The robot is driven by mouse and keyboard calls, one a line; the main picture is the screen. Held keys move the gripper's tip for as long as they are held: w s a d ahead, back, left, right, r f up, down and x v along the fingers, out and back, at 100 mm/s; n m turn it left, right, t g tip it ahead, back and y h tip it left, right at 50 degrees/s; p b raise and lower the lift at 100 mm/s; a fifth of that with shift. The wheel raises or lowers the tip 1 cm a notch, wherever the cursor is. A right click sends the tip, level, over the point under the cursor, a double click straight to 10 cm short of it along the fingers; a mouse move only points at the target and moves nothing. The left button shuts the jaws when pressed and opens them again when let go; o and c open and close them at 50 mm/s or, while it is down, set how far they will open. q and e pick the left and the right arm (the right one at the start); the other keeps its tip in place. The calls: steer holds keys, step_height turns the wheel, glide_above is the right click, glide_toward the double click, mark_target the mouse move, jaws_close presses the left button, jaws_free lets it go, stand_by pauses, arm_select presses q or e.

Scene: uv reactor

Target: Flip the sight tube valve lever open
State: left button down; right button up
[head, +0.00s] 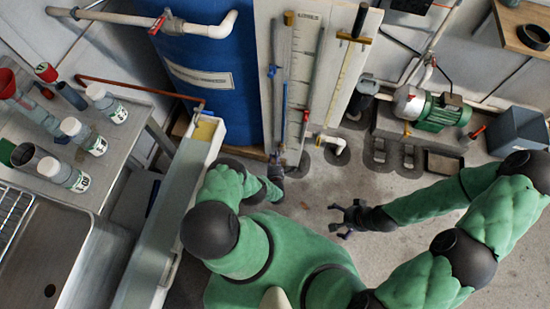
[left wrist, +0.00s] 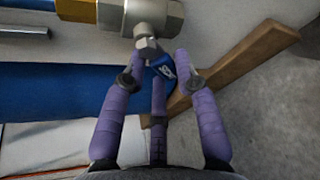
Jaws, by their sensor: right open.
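The valve (left wrist: 150,40) is a silver metal body with a hex nut, at the top of the left wrist view. Its blue lever (left wrist: 166,69) with pale lettering lies between the purple fingertips of my left gripper (left wrist: 160,72). These fingers are spread apart, with a visible gap between the left finger and the lever. In the head view my left gripper (head: 277,160) is at the foot of the sight tube board (head: 300,60), and the lever there is too small to make out. My right gripper (head: 345,218) is open and empty above the floor.
A blue barrel (head: 205,75) stands left of the board. A white trough (head: 196,150) and a bench with several bottles (head: 75,130) are at the left. A green motor pump (head: 430,108) sits on a plinth at the right. Floor around my right gripper is clear.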

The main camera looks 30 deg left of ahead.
stand_by(0.3)
arm_select(q)
steer(key=shift+w+d+f+n+h, duration=0.1)
steer(key=shift+d+f+n+h, duration=0.1)
steer(key=shift+n+h, duration=0.5)
steer(key=shift+d+f+n+h, duration=0.15)
steer(key=shift+d+n+h, duration=0.15)
steer(key=shift+n, duration=0.6)
steer(key=shift+w+d+f+n+h, duration=0.1)
steer(key=shift+d+f+n+h, duration=0.1)
steer(key=shift+n+h, duration=0.5)
steer(key=c, duration=0.9)
jaws_free()
steer(key=shift+c, duration=0.2)
steer(key=v, duration=1.2)
